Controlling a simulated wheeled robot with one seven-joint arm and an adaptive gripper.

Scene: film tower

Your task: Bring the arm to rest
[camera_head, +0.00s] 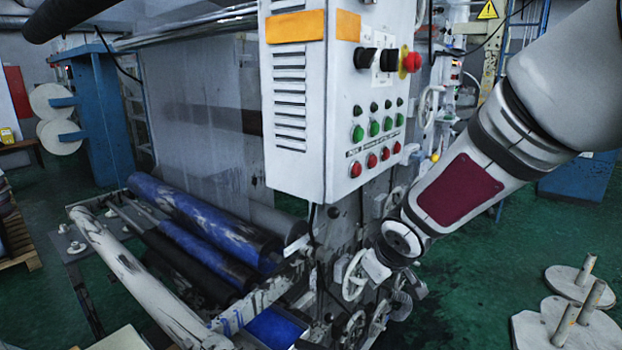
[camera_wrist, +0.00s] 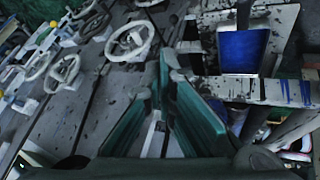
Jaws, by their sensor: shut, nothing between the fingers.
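My grey arm (camera_head: 470,180) reaches in from the upper right of the head view, angled down and left past the control box. My gripper (camera_wrist: 163,82) shows at the bottom middle of the wrist view, its teal fingers converging, shut and empty. It points toward machine parts, with a white handwheel (camera_wrist: 129,41) beyond it to the left. In the head view I cannot clearly make out the gripper among the machine parts.
The control box (camera_head: 330,110) with buttons and a red-yellow stop knob (camera_head: 411,62) hangs left of my arm. Below are white handwheels (camera_head: 355,275) and blue rollers (camera_head: 205,215). White discs with posts (camera_head: 570,325) stand at lower right. Green floor (camera_head: 470,290) is open between.

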